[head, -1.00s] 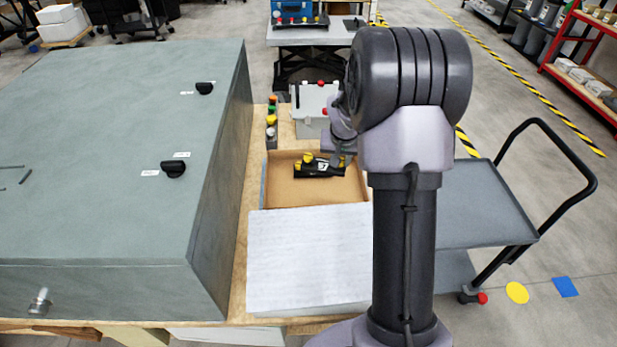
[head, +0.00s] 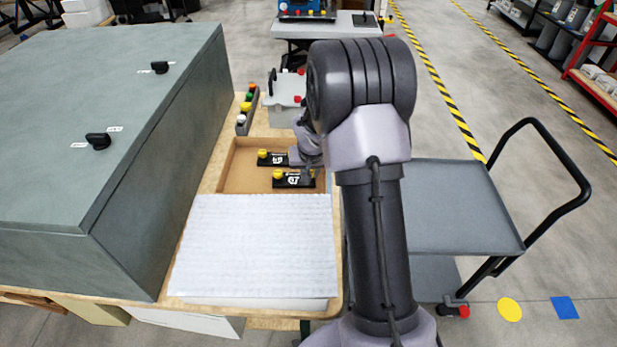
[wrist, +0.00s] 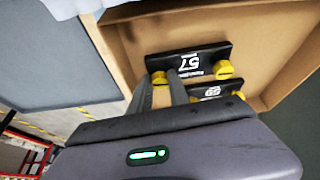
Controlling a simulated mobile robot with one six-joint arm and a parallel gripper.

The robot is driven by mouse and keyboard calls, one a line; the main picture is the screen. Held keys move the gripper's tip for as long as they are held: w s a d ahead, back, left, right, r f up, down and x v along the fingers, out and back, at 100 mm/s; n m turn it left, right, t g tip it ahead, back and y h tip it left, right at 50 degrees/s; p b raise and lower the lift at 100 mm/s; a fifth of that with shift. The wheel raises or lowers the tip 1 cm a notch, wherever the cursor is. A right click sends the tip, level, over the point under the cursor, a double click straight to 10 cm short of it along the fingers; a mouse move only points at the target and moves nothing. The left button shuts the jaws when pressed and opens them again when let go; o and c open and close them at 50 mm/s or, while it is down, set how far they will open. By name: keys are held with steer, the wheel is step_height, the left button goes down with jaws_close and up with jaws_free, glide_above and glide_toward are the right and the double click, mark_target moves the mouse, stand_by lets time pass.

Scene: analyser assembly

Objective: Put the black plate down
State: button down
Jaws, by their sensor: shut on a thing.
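The black plate marked 57 (head: 293,181), with yellow knobs, is inside the open cardboard box (head: 229,178), on the side nearer the white sheet. It also shows in the wrist view (wrist: 190,61). My gripper (wrist: 166,80) is shut on its yellow knob at the end nearer the cart. A second, similar black plate (head: 277,159) lies beside it, farther back in the box; in the wrist view it (wrist: 211,91) is partly hidden by my gripper. I cannot tell whether the held plate touches the box floor.
A white sheet-covered block (head: 255,245) stands in front of the box. A large grey cabinet (head: 110,130) is left. A button strip (head: 244,113) and grey case (head: 283,89) stand behind. A grey cart (head: 440,205) stands right. The box's left part is bare.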

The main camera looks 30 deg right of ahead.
steer(key=shift+f, duration=0.1)
steer(key=shift+f, duration=0.15)
steer(key=c, duration=1.2)
jaws_free()
steer(key=shift+c, duration=0.2)
